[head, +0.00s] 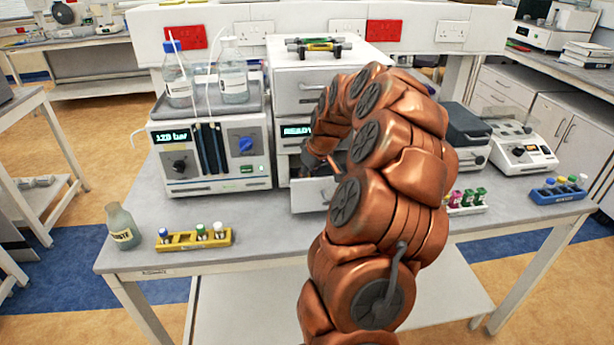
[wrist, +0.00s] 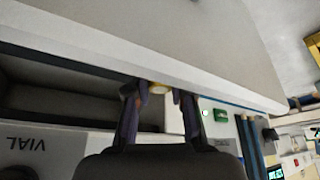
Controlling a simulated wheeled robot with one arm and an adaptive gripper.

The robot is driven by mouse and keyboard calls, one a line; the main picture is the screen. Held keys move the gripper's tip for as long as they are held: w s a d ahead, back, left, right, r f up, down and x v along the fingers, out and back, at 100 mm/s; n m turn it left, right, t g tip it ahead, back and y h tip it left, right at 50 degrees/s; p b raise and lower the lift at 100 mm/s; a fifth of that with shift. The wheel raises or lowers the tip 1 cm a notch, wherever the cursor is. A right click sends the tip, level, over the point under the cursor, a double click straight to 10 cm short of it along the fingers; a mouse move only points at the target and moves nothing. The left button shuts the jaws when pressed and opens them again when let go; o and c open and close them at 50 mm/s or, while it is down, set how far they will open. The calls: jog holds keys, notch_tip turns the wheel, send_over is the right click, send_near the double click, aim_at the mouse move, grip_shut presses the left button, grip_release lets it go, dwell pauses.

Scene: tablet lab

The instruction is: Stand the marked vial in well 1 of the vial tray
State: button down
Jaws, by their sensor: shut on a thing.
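In the head view my arm hides most of the gripper, which is at the front of the white instrument. A white drawer (head: 312,194) stands out from that instrument, below and beside the gripper. In the wrist view a dark recess (wrist: 70,103) lies left of the fingers, above an upside-down "VIAL" label (wrist: 25,144). The tray's wells and their numbers cannot be seen.
A yellow rack (head: 195,240) with several capped vials stands front left, beside a bottle (head: 122,228). The pump unit (head: 212,155) stands left of the drawer. A blue rack (head: 558,193) is at the right. A pale slab (wrist: 150,40) passes close above the fingers.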

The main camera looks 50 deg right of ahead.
jog(key=c, duration=1)
grip_release()
